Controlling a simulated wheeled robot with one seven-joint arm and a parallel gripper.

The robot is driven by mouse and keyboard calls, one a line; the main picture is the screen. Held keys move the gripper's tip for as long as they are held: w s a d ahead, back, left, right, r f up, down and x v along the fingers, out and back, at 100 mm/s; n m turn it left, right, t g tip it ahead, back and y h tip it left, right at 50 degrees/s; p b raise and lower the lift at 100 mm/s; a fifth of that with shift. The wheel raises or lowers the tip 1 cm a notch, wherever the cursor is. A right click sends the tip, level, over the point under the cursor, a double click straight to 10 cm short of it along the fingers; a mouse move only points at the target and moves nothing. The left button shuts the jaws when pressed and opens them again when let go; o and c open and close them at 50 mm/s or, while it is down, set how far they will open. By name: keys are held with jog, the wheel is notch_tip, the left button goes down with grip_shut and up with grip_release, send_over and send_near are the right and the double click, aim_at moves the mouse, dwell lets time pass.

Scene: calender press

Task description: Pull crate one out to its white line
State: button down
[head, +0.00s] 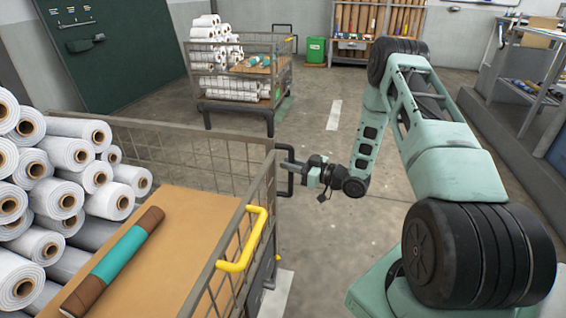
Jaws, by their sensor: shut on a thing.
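A grey-brown wire-mesh crate (208,150) stands at the near left, with white rolls and a brown board inside. A black bar handle (291,153) sticks out from its right end. My gripper (293,171) is shut on this black handle, with the arm reaching in from the right. A yellow handle (264,222) is on the crate's near side. A white line (278,295) on the floor shows beside the crate's lower right, partly hidden by the crate. I see no number on the crate.
A second mesh crate (240,103) with white rolls stands farther back. Another white floor line (334,115) lies to its right. A green bin (315,50) and a shelf of rolls (370,45) stand at the back. The floor right of the gripped handle is open.

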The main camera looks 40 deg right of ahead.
jog(key=shift+v, duration=0.9)
jog(key=shift+d, duration=0.15)
jog(key=c, duration=1.4)
grip_release()
jog(key=p+v, duration=0.1)
jog(key=v, duration=1.6)
jog(key=shift+s+p, duration=0.2)
jog(key=shift+p, duration=0.1)
jog(key=shift+d, duration=0.1)
